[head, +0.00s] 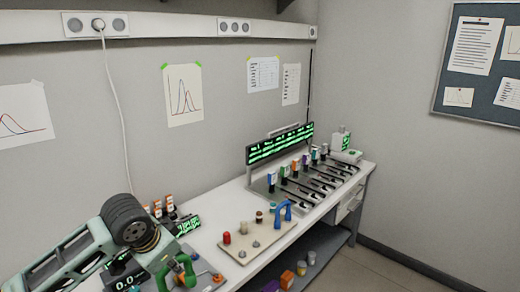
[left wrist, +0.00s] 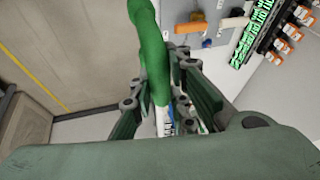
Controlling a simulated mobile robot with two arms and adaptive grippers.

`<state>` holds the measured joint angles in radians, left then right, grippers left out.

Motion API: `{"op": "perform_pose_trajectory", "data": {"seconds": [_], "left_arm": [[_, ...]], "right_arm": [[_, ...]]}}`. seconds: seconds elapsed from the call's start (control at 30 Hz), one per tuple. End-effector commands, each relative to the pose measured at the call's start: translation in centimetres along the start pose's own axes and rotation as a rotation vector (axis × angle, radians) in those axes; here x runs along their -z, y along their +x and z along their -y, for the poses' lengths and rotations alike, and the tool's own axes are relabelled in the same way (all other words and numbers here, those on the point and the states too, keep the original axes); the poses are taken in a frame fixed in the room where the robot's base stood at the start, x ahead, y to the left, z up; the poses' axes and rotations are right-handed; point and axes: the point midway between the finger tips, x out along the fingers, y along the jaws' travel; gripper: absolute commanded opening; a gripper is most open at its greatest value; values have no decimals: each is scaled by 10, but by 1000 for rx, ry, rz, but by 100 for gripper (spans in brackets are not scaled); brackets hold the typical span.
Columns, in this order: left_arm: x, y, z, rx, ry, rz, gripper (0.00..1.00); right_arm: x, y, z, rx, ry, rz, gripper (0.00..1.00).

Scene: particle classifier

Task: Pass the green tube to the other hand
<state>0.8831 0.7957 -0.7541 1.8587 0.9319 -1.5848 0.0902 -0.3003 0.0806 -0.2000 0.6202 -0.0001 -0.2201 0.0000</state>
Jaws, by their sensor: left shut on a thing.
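The green tube (head: 188,270) is a curved, hook-like piece at the lower left of the head view. In the left wrist view the green tube (left wrist: 151,50) runs upward from between the fingers and bends at its top. My left gripper (head: 172,275) is shut on the green tube; its fingers (left wrist: 172,100) lie on both sides of it in the left wrist view. Part of the tube is hidden between the fingers. My right gripper is in neither view.
A beige board (head: 268,240) with a red knob (head: 227,238) and a blue arched tube (head: 284,211) lies on the white bench. A sliding-control panel (head: 312,182) and a green-lit display (head: 280,144) stand beyond. Orange-topped devices (head: 157,208) stand behind my left arm.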

Motion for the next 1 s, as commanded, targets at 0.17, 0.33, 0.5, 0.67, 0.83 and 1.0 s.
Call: {"op": "perform_pose_trajectory", "data": {"seconds": [0.17, 0.33, 0.5, 0.67, 0.83, 1.0], "left_arm": [[-10, 2, -45, 68, -144, 28, 0], [-29, 0, -81, 140, -318, 65, 0], [-52, -3, -103, 207, -480, 101, 0], [-67, -6, -114, 246, -583, 124, 0], [-73, -8, -117, 261, -628, 134, 0], [-72, -10, -118, 258, -623, 133, 0]], "right_arm": [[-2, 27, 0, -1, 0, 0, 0], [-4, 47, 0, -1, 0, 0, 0], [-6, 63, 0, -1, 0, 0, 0], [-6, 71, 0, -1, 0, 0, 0], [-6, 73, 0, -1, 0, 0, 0], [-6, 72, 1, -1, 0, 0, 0]]}}
